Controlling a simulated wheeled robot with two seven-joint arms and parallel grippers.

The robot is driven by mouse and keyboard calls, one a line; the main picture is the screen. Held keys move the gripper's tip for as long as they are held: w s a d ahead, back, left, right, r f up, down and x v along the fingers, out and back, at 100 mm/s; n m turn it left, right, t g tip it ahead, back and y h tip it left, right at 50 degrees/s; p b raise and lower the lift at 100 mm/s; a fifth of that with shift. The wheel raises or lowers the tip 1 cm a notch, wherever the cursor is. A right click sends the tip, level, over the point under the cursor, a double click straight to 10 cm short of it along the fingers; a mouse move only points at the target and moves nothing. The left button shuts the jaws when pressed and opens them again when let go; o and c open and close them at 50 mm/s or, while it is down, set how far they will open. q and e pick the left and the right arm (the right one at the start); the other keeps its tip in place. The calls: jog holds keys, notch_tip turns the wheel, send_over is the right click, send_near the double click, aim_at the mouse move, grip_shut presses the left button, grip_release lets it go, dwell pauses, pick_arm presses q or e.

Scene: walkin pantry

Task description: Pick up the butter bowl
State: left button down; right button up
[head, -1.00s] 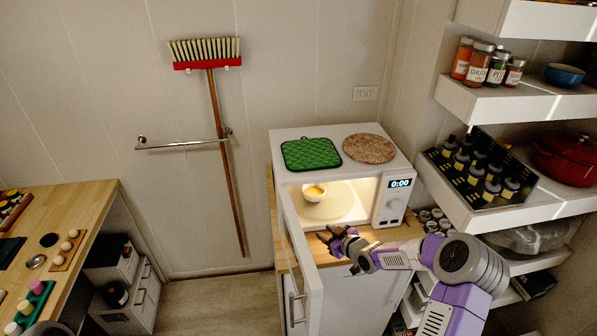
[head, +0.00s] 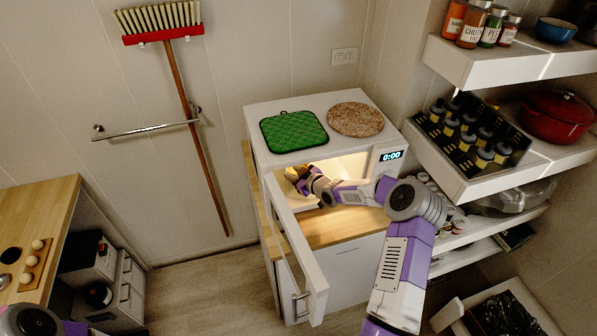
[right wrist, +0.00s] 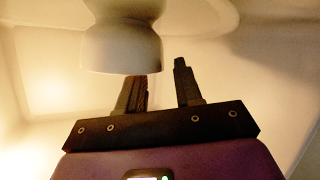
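The pale butter bowl (right wrist: 120,50) fills the top left of the right wrist view, inside the lit microwave (head: 352,163). In the head view it is mostly hidden behind my right gripper (head: 301,180), with a bit of yellow showing. My right gripper reaches through the open microwave door (head: 293,235). In the right wrist view its fingers (right wrist: 160,88) stand apart, with a clear gap between them. The bowl covers the tip of the left-hand finger; whether they touch I cannot tell. My left gripper is out of view; part of my left arm shows at bottom left.
A green pot holder (head: 293,131) and a round stone-coloured board (head: 355,120) lie on top of the microwave. Shelves with jars (head: 474,25) and a black bottle rack (head: 470,133) stand close on the right. A wooden counter (head: 40,225) is at left; floor between is clear.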

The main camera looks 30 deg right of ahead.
jog(key=shift+w+f, duration=0.15)
jog(key=shift+w, duration=0.2)
jog(key=shift+a, duration=0.1)
grip_shut()
dwell(0.3)
